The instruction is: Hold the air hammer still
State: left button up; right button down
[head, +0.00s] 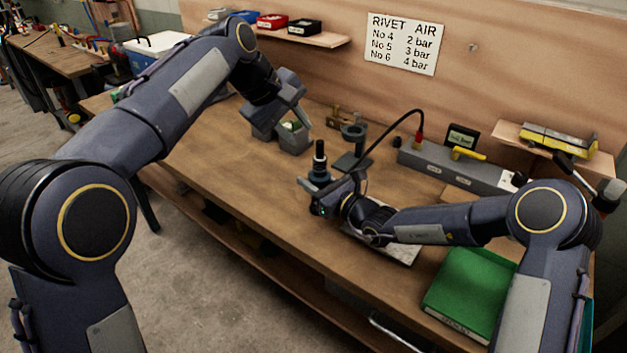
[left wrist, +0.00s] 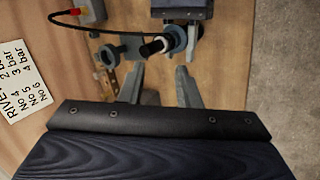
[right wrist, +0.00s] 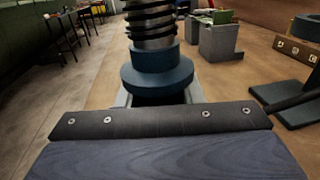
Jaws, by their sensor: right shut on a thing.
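The air hammer (head: 319,168) stands upright above the bench, with a dark barrel and a blue-grey collar. My right gripper (head: 322,200) is shut on it, low on its body. In the right wrist view the ribbed barrel and collar (right wrist: 157,72) rise between my fingers; the grip itself is partly hidden behind the collar.
A black hose (head: 385,134) arcs to a red fitting on the grey air manifold (head: 450,165). A dark stand (head: 352,162) with a ring is behind the hammer. The bench's left front is clear.

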aim_at(320, 155)
pick_arm(q)
jog(key=shift+w+d+f+n+g+h, duration=0.1)
jog(key=shift+w+d+f+n+h, duration=0.35)
jog(key=shift+f+n, duration=1.4)
jog(key=shift+w+d+f+n+g+h, duration=0.1)
jog(key=shift+w+d+f+n+h, duration=0.35)
jog(key=shift+n, duration=2.85)
jog(key=shift+w+d+f+n+g+h, duration=0.15)
jog(key=shift+w+d+f+n, duration=0.65)
jog(key=shift+n, duration=1.75)
jog(key=shift+s+a+f, duration=0.1)
jog(key=shift+s+a, duration=0.05)
jog(key=shift+s, duration=0.05)
grip_shut()
